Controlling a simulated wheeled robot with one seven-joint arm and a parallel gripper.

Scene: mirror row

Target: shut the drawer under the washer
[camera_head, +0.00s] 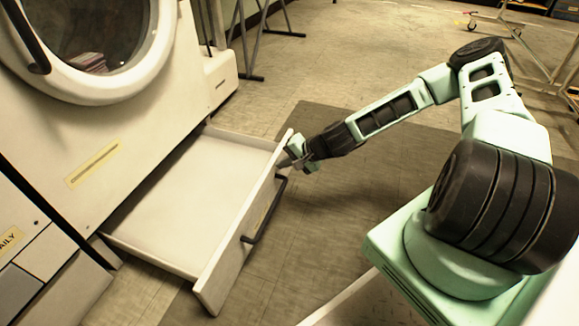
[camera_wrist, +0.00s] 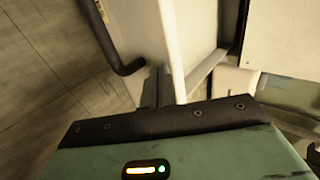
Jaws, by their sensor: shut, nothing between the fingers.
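The white drawer (camera_head: 170,215) under the washer (camera_head: 105,120) is pulled well out and looks empty. Its front panel (camera_head: 235,245) carries a black bar handle (camera_head: 265,215), which also shows in the wrist view (camera_wrist: 110,40). My gripper (camera_head: 289,154) is shut and empty at the far end of the front panel, beyond the handle. In the wrist view my fingers (camera_wrist: 156,88) are right against or very near the panel's outer face; I cannot tell if they touch. The fingertips are partly hidden by the gripper body.
A dark mat (camera_head: 370,150) lies on the tiled floor beneath my arm. Another white machine (camera_head: 40,250) adjoins at the left. Metal stand legs (camera_head: 245,45) are behind the washer, and a wheeled rack (camera_head: 535,50) is at the upper right. The floor before the drawer is clear.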

